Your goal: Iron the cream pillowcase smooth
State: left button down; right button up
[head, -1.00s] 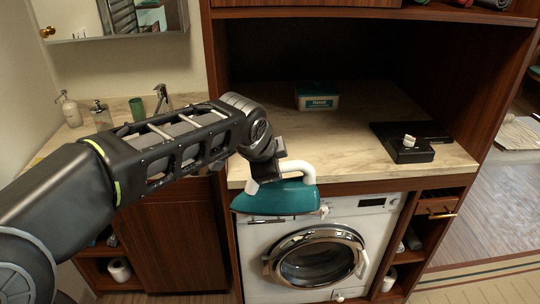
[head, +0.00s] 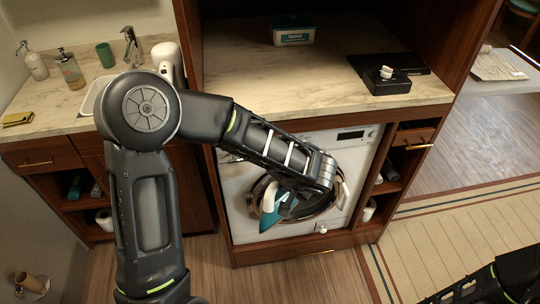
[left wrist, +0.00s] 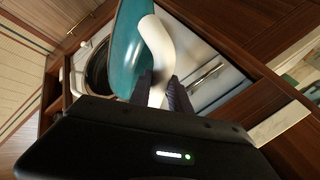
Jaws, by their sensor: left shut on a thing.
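The teal iron (head: 267,219) with its white handle hangs in front of the washing machine, below the counter. My left gripper (head: 284,203) is shut on the iron's handle. In the left wrist view the white handle (left wrist: 158,48) stands between the two dark fingers (left wrist: 161,90), with the teal body (left wrist: 127,50) beyond. A pale cream cloth, which looks like the pillowcase (head: 497,66), lies on a light surface at the far right, well away from the iron. Part of my right arm (head: 495,283) shows at the lower right; its gripper does not show.
The washing machine (head: 238,190) stands close behind the iron. The counter (head: 300,75) holds a teal and white tub (head: 293,37) and a black box (head: 386,82). Soap bottles and a green cup stand by the sink at left. Open floor and a striped rug (head: 450,235) lie at right.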

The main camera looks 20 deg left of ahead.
aim_at(277, 194)
pick_arm(q)
jog(key=d+f+n, duration=0.1)
jog(key=f, duration=0.1)
jog(key=f+n+g, duration=0.1)
jog(key=f, duration=0.2)
jog(key=d+f+n+y, duration=0.1)
jog(key=f, duration=0.2)
jog(key=shift+d+g, duration=0.3)
jog(key=shift+d, duration=0.05)
jog(key=shift+r, duration=0.1)
